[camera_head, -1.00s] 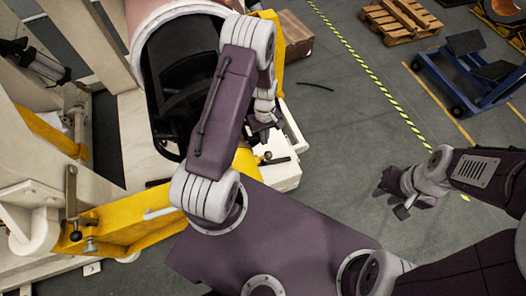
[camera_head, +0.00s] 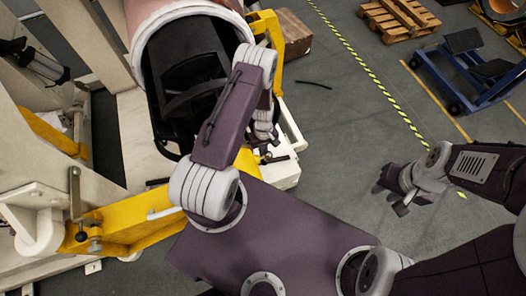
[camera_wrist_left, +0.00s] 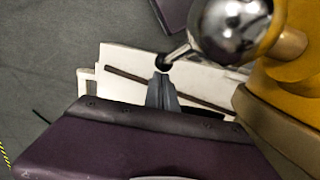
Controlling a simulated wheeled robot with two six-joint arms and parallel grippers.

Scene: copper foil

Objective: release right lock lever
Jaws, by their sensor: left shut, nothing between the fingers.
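The right lock lever (camera_head: 275,159) shows in the head view as a short dark bar by the yellow frame, below my left gripper (camera_head: 264,141). In the left wrist view, a shiny rounded metal part (camera_wrist_left: 232,28) has a thin rod ending in a dark knob (camera_wrist_left: 163,62). My left gripper (camera_wrist_left: 161,88) is shut and empty, its tips just below that knob; I cannot tell if they touch. My left arm hides part of the frame. My right gripper (camera_head: 391,197) is over bare floor at the right, its fingers apart, holding nothing.
The yellow frame (camera_head: 130,222) holds a large copper-coloured roll (camera_head: 165,14) with a dark hollow. Another lever (camera_head: 74,195) stands at the left. A wooden pallet (camera_head: 398,20) and blue cart (camera_head: 470,82) stand back right. Floor between is mostly clear.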

